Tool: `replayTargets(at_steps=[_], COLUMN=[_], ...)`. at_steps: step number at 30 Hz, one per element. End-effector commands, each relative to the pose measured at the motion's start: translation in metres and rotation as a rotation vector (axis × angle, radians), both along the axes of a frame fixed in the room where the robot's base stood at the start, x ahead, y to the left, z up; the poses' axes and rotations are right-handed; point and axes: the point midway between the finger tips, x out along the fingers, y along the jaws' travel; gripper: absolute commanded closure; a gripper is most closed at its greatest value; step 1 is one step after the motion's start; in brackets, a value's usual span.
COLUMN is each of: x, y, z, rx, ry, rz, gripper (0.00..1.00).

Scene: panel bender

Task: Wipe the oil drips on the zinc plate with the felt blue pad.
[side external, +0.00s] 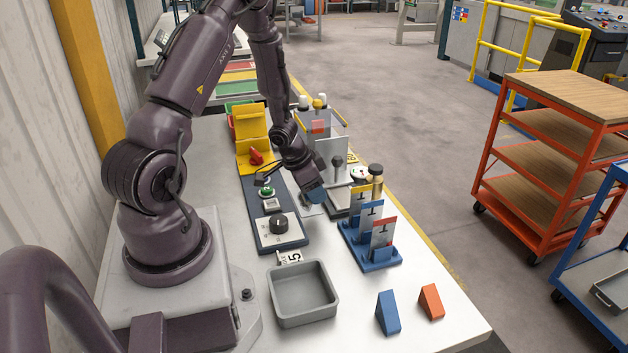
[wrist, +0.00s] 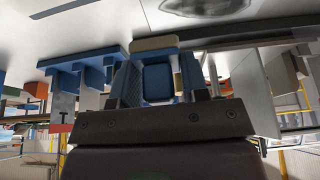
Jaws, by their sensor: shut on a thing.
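My gripper (side external: 312,186) points down beside the bender, shut on the blue pad (side external: 316,197). In the wrist view my gripper (wrist: 157,85) has a finger on each side of the blue pad (wrist: 157,80), whose pale felt edge (wrist: 155,43) shows beyond the fingertips. The zinc plate (side external: 309,210) is a light grey sheet partly hidden by my gripper. A dark, glossy oil patch (wrist: 205,7) shows on a pale surface at the top of the wrist view. I cannot tell whether the pad touches the plate.
A blue rack (side external: 372,258) with upright cards stands close to the right. A control panel (side external: 277,228) with a black knob lies to the left. A grey tray (side external: 303,296), a blue wedge (side external: 388,313) and an orange wedge (side external: 431,302) are nearer the front.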

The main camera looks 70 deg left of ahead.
Motion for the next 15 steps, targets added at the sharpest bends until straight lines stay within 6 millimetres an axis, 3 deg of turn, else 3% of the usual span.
replayTargets(at_steps=[12, 15], x=[0.0, 0.0], y=[0.002, 0.013], z=[-0.042, -0.035], rx=[-0.001, 0.002], ry=[0.002, -0.002], rz=[0.002, 0.002], gripper=[0.81, 0.81])
